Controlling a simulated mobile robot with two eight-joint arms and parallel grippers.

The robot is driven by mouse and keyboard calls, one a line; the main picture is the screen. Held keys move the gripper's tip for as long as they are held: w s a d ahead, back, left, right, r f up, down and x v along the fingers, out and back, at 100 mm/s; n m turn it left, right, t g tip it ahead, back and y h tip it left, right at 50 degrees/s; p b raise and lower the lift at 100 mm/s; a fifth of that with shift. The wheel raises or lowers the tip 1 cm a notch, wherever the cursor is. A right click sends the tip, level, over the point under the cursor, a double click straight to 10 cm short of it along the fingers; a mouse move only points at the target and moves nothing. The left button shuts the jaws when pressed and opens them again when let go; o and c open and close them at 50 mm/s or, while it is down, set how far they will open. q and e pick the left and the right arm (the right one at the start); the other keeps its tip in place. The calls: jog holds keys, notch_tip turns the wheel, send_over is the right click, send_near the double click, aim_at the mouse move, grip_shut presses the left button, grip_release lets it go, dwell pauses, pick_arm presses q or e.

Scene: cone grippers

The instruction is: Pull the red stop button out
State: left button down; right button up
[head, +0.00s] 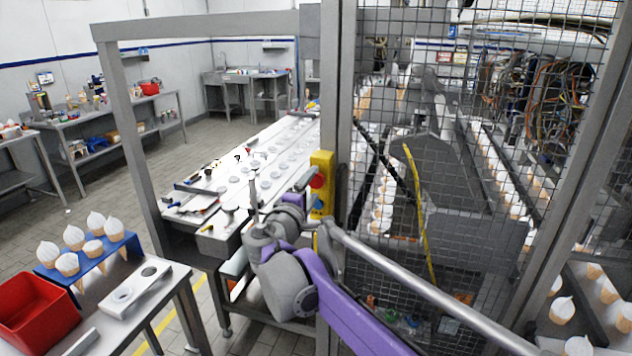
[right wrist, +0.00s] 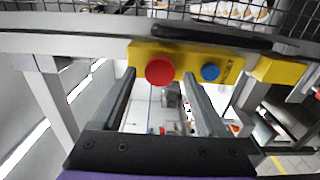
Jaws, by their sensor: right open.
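The red stop button (head: 317,181) is a round knob on a yellow control box (head: 321,162) fixed to the grey post. In the right wrist view the red button (right wrist: 160,71) faces me, with a blue button (right wrist: 210,72) to its right on the same yellow box (right wrist: 183,53). My right gripper (head: 279,188) is beside the box in the head view. In the right wrist view my right gripper (right wrist: 160,76) is open, and the red button appears between its fingertips. No contact is clear. My left gripper is not in view.
A mesh cage (head: 460,120) stands right of the post. A conveyor table (head: 240,170) with loose tools lies behind my gripper. At lower left are a red bin (head: 38,312), a blue rack (head: 88,258) of cones and a white holed holder (head: 135,290).

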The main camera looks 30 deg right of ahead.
jog(key=v, duration=0.6)
jog(key=shift+s+a+p, duration=0.25)
jog(key=shift+a+p, duration=0.05)
jog(key=shift+p, duration=0.1)
dwell(0.4)
jog(key=s+f+m+g+y, duration=0.45)
jog(key=s+f, duration=0.75)
jog(key=f, duration=0.3)
jog(key=s+a+f+m+g+y, duration=0.1)
jog(key=s+a+f+m+y, duration=0.2)
jog(key=s+a+f+y, duration=0.6)
notch_tip(320, 180, down, 6)
jog(key=s+a, duration=0.2)
jog(key=shift+s+a+r, duration=0.15)
jog(key=shift+s+a, duration=0.05)
jog(key=shift+a, duration=0.15)
jog(key=shift+m, duration=0.25)
jog(key=shift+c, duration=0.2)
